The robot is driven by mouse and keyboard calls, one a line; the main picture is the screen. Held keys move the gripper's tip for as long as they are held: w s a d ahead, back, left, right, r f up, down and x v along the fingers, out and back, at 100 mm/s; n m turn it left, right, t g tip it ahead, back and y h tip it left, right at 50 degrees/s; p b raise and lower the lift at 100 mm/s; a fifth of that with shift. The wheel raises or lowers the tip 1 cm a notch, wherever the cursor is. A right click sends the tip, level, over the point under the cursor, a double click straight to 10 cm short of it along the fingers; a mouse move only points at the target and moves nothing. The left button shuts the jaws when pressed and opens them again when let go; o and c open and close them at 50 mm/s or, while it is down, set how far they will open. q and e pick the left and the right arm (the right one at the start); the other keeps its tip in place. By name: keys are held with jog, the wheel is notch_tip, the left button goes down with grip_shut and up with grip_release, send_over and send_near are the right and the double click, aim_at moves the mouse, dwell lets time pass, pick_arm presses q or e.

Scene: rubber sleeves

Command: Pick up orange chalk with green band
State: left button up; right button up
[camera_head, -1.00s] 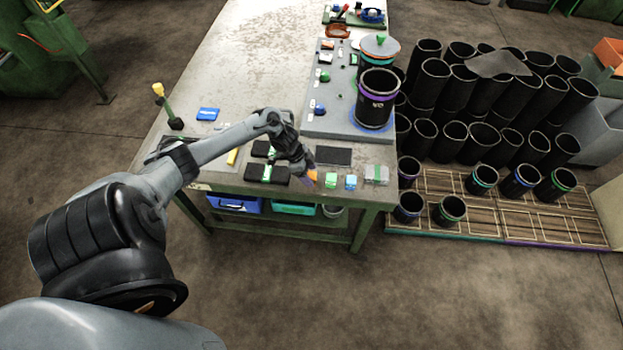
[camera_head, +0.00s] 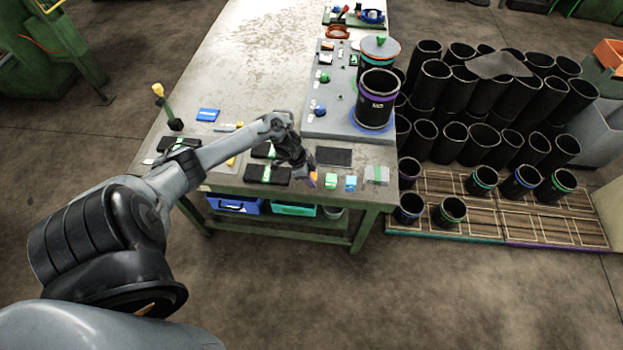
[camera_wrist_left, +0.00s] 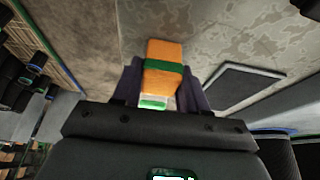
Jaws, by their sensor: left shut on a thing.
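The orange chalk with a green band (camera_wrist_left: 163,70) stands out between the two dark fingers of my left gripper (camera_wrist_left: 162,88) in the left wrist view. The gripper is shut on it, and the fingers hide part of its sides. In the head view my left gripper (camera_head: 310,179) is at the front edge of the table (camera_head: 235,60), with only a small bit of orange showing at its tip. Whether the chalk touches the tabletop cannot be told. My right gripper is not in view.
A dark pad (camera_head: 334,156) and a black sleeve (camera_head: 376,100) are behind.

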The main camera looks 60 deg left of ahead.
aim_at(313, 177)
pick_arm(q)
jog(key=shift+r, duration=0.1)
jog(key=shift+r, duration=0.45)
jog(key=r, duration=0.3)
jog(key=shift+w+d+r+p, duration=0.1)
jog(key=shift+d+r+p, duration=0.2)
jog(key=shift+p, duration=0.1)
jog(key=w+d+r+p, duration=0.1)
jog(key=w+d+r, duration=0.2)
jog(key=d+r, duration=0.3)
jog(key=d, duration=0.4)
jog(key=shift+w+d+r, duration=0.15)
jog(key=shift+d, duration=0.15)
